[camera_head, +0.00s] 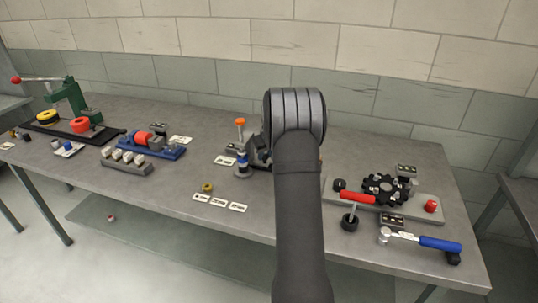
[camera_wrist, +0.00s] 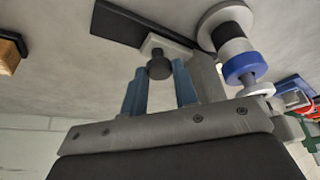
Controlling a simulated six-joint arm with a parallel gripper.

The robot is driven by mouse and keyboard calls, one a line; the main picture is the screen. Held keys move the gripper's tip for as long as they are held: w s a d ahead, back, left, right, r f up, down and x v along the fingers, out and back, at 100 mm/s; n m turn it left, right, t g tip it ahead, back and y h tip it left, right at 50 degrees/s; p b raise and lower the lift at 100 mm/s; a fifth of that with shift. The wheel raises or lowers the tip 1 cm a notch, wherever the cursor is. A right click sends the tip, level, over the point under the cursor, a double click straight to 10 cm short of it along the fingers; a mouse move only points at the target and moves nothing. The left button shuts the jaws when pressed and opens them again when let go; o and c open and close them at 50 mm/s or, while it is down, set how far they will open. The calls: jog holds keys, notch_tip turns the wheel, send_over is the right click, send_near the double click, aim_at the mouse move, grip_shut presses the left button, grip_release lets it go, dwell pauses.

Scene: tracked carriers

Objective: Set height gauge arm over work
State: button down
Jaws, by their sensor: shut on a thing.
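In the wrist view my gripper (camera_wrist: 159,79) has its two blue fingers on either side of a short dark round knob (camera_wrist: 159,66), shut on it. The knob joins a pale block beside a grey bar (camera_wrist: 207,78), and a long dark plate (camera_wrist: 138,24) lies beyond; these look like parts of the height gauge. In the head view my arm hides most of this, and only a dark part (camera_head: 261,152) shows at its left. I cannot tell where the gauge arm stands over the work.
A post with an orange top and blue band (camera_head: 241,148) stands close left of my arm. A blue fixture (camera_head: 150,146) and green press (camera_head: 68,99) stand left.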

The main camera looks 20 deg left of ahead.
jog(key=c, duration=1.2)
grip_release()
jog(key=shift+a, duration=0.35)
jog(key=shift+o, duration=0.3)
jog(key=shift+d, duration=0.1)
jog(key=shift+d+r, duration=0.1)
jog(key=v, duration=1.7)
jog(key=x, duration=1.7)
